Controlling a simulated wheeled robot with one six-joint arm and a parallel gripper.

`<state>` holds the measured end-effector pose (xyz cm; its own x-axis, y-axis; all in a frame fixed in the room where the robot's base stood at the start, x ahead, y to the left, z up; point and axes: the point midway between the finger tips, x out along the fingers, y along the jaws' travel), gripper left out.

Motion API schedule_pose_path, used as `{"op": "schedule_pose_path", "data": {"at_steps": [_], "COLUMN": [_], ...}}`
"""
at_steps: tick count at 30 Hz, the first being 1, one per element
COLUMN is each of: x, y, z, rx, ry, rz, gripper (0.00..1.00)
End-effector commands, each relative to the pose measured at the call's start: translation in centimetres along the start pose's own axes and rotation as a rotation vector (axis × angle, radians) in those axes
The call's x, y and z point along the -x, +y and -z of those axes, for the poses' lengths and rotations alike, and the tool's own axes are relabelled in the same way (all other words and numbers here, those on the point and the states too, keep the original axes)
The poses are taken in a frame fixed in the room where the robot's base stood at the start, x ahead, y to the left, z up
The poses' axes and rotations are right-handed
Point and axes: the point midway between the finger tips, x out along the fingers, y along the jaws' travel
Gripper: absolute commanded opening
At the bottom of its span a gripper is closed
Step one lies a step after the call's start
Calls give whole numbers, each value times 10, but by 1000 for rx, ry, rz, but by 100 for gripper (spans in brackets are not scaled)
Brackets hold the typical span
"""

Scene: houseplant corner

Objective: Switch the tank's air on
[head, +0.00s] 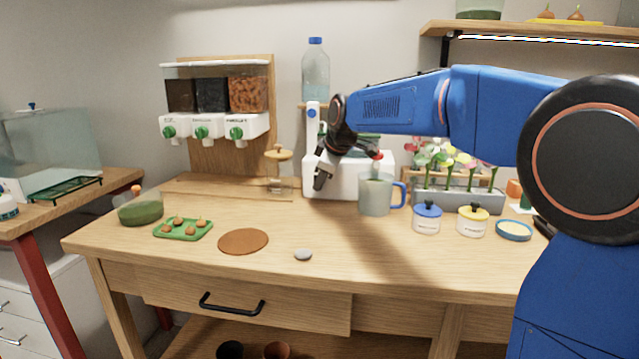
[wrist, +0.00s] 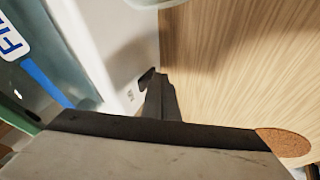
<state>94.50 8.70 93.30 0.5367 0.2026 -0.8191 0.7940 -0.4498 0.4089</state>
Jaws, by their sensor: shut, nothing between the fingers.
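A white appliance (head: 346,184) stands at the back of the bench, with an upright water bottle (head: 315,72) above and behind it. My gripper (head: 318,182) points down at the appliance's left front edge, fingers shut and empty. In the wrist view the shut fingers (wrist: 162,88) are beside the appliance's white wall (wrist: 117,45). A small dark piece (wrist: 147,77), perhaps a switch, is on that wall right by the fingertips. I cannot tell whether they touch it or which way it is set. A glass tank (head: 48,140) stands on the left table.
A mug (head: 376,195) stands close to the right of my gripper, and a glass jar (head: 279,172) to its left. Two lidded pots (head: 427,219) (head: 472,220) are farther right. The bench front is mostly clear around a cork mat (head: 243,241) and a grey stone (head: 303,254).

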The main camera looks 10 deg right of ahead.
Motion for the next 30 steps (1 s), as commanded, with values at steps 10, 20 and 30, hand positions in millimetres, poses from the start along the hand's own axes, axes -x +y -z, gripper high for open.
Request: {"op": "schedule_pose_path", "data": {"at_steps": [10, 20, 30], "x": [-9, -7, 4], "y": [1, 2, 8], "z": [-4, -2, 3], "rx": [-1, 0, 0], "ry": [-1, 0, 1], "rz": [1, -1, -3], "gripper": [0, 0, 0]}}
